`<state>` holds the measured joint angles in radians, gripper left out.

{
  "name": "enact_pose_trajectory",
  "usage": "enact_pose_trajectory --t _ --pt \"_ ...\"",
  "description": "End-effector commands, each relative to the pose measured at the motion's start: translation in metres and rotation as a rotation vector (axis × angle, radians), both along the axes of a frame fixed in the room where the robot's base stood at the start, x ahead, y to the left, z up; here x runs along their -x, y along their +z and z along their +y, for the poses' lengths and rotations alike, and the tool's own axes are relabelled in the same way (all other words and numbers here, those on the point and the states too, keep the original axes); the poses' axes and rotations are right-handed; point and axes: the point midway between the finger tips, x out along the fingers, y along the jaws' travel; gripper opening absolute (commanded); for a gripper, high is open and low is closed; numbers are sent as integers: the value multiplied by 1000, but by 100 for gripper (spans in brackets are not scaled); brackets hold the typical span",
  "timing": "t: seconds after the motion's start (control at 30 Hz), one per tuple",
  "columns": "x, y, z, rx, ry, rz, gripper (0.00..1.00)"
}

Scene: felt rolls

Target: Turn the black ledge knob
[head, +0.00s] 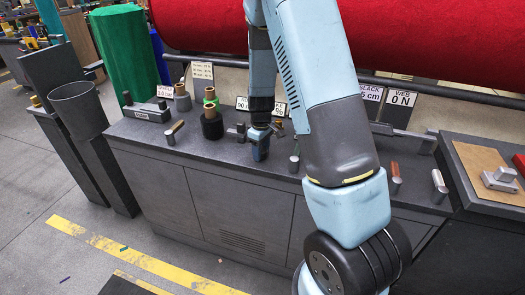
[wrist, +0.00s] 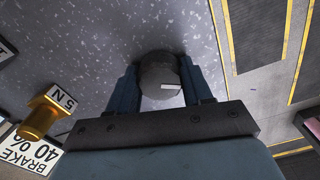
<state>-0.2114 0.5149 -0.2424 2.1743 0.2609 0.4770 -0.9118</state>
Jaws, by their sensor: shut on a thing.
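The black ledge knob (wrist: 160,72) is a dark round cap with a short white mark, seen from above in the wrist view on the grey speckled ledge (wrist: 90,30). My gripper (wrist: 161,85) is shut on it, with one blue finger on each side. In the head view my gripper (head: 260,146) points down at the ledge top (head: 235,160), near its front edge. The knob cannot be made out there, as my gripper covers it.
A brass post (wrist: 40,118) and a brake card (wrist: 32,155) are beside my gripper in the wrist view. Dark spools (head: 211,124) and a grey lever (head: 174,132) stand to the left. A brown-topped handle (head: 395,178) stands right. A red felt roll (head: 440,40) hangs behind.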

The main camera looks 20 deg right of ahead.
Motion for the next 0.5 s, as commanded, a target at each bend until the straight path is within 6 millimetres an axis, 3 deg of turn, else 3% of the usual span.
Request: enact_pose_trajectory --t 0.17,0.2,0.4,0.5 --pt "2 -1 0 0 1 5 19" --pt "2 -1 0 1 1 6 54" --pt "1 -1 0 0 2 4 73" --pt "1 -1 0 0 2 3 75"
